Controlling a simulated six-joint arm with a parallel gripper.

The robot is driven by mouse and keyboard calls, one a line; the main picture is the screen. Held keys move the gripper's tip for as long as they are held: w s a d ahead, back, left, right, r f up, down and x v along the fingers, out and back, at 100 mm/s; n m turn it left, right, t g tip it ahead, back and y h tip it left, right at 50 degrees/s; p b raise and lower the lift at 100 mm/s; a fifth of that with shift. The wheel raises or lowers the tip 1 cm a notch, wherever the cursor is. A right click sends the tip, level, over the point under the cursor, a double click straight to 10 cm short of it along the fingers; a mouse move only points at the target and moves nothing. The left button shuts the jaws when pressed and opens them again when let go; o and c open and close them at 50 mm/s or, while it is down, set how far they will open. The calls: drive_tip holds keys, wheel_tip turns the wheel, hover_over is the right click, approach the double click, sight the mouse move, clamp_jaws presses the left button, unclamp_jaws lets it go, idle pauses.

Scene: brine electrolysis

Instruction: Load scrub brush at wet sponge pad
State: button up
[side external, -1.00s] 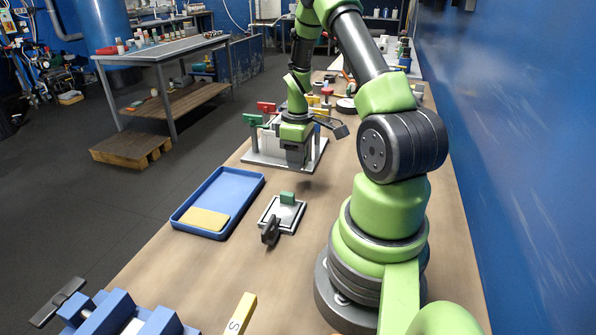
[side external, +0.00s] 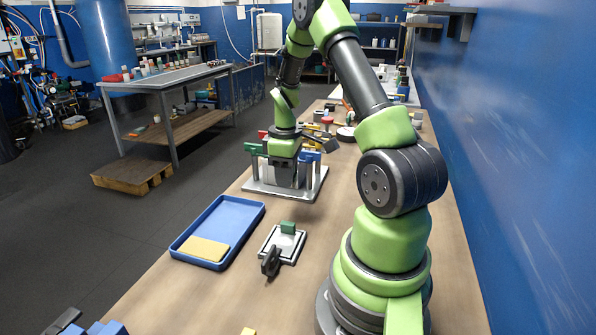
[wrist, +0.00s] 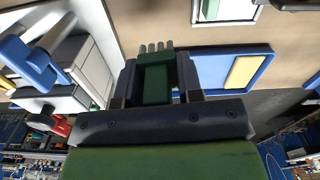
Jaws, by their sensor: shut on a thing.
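The scrub brush (wrist: 156,78) appears to be the green piece with short grey bristles at its end, held between my fingers in the wrist view. My gripper (wrist: 155,85) is shut on it. In the side view my gripper (side external: 287,178) is at the near side of the grey rack, and the brush cannot be made out there. The wet sponge pad (side external: 204,249) is likely the yellow slab lying in the near end of the blue tray (side external: 254,218). My gripper is beyond the tray, apart from it. The pad also shows in the wrist view (wrist: 243,72).
The rack (side external: 262,188) bears green (side external: 254,148), red and blue (side external: 309,157) handled pieces close around my gripper. A small plate (side external: 287,245) with a green block (side external: 288,227) and black clamp (side external: 270,262) stands right of the tray. Bare bench lies between rack and tray.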

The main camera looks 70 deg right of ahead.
drive_tip(key=w+a+n, duration=0.4)
drive_tip(key=w+a, duration=0.4)
drive_tip(key=n, duration=0.4)
approach(203, 248)
drive_tip(key=shift+s+d+f, duration=0.1)
drive_tip(key=shift+d, duration=0.05)
drive_tip(key=shift+a+f, duration=0.2)
drive_tip(key=shift+f, duration=2.8)
drive_tip(key=shift+f, duration=0.6)
drive_tip(key=shift+r, duration=0.15)
drive_tip(key=shift+r, duration=3.45)
